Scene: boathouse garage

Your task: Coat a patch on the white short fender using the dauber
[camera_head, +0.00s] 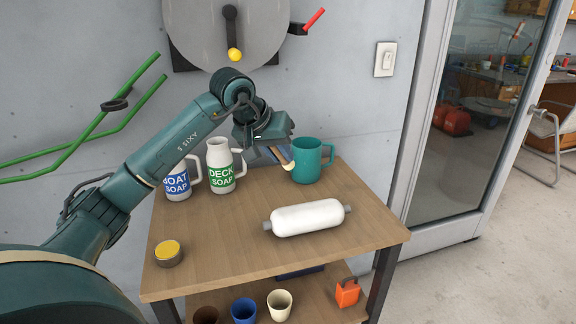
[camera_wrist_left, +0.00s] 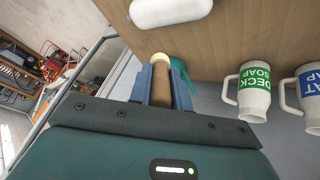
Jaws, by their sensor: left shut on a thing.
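The white short fender (camera_head: 308,217) lies on its side on the wooden table, with grey ends; part of it shows at the top of the left wrist view (camera_wrist_left: 170,10). My left gripper (camera_head: 284,158) is above the back of the table, behind the fender and apart from it. It is shut on the dauber (camera_head: 288,165), whose pale tip points down toward the table. In the left wrist view the dauber (camera_wrist_left: 161,82) shows a brown handle and a cream end between the blue fingers. My right gripper is in neither view.
A teal mug (camera_head: 307,160) stands close to the right of my left gripper. Deck soap (camera_head: 221,168) and boat soap (camera_head: 178,182) jugs stand at the back left. A round tin with yellow content (camera_head: 168,252) sits front left. The table's front middle is clear.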

